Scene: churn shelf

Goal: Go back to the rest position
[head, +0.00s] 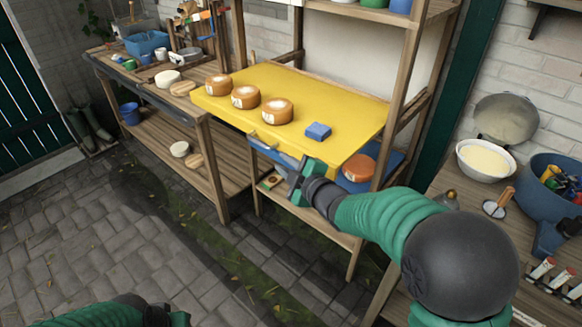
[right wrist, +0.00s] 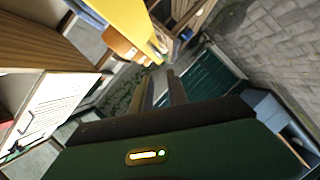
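My right gripper (head: 292,184) is in front of the yellow shelf board (head: 335,97), close to its front edge. In the right wrist view its two fingers (right wrist: 163,92) stand slightly apart with nothing between them. My left arm (head: 100,315) shows only at the bottom left edge of the head view; its fingers are hidden or cut off. Three orange-brown round cheeses with pale tops, one of them the right-hand cheese (head: 278,111), stand on the yellow board. A blue block (head: 318,131) lies to their right.
Under the board, another orange round (head: 358,167) sits in a blue tray (head: 385,161). At right, a wooden counter (head: 455,184) holds a white bowl (head: 485,160) and a blue tub (head: 545,205). A workbench (head: 215,140) stands at left. The paved floor (head: 80,235) in front is clear.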

